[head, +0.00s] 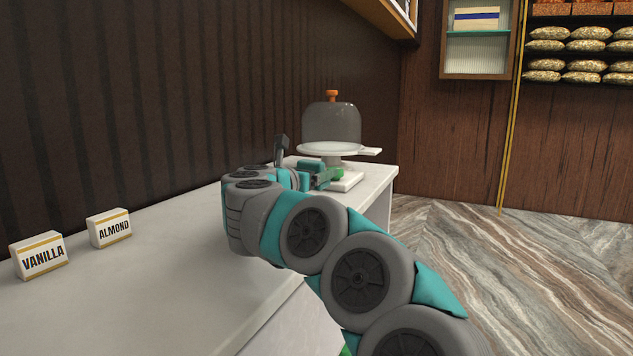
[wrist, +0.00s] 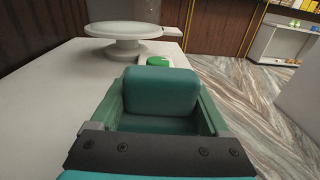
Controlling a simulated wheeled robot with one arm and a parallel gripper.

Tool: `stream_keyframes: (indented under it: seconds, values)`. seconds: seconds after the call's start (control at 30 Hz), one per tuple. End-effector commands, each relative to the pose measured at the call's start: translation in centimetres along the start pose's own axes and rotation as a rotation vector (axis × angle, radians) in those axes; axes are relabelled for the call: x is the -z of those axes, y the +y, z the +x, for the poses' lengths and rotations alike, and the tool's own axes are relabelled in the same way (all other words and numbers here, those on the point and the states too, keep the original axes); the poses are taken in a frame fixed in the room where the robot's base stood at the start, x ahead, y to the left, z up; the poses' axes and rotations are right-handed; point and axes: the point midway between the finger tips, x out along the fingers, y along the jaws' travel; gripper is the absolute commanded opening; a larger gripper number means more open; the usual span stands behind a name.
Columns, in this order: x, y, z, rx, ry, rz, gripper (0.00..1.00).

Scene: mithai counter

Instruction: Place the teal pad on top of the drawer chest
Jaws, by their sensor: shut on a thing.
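In the wrist view a rounded teal block, which looks like the teal pad (wrist: 160,90), sits between the two green fingers of my gripper (wrist: 160,100). The fingers are shut on it. In the head view my gripper (head: 318,176) is above the far end of the white counter (head: 150,270), just in front of the cake stand; the pad cannot be told apart from the gripper there. I cannot make out a drawer chest for certain in either view.
A white cake stand (head: 330,149) with a grey dome (head: 332,122) stands just beyond my gripper. A green round thing (wrist: 158,61) is close ahead on a small white base. The marble floor (head: 480,260) at right is open.

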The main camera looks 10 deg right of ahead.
Motion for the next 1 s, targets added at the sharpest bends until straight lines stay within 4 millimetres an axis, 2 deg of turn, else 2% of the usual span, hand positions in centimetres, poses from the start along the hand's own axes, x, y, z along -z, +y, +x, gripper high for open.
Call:
stream_keyframes:
  seconds: [0.23, 1.0]
  values:
    - [2.3, 0.0, 0.1, -0.002, 0.000, -0.003, 0.16]
    - [3.5, -0.1, 0.2, -0.001, 0.000, 0.000, 0.16]
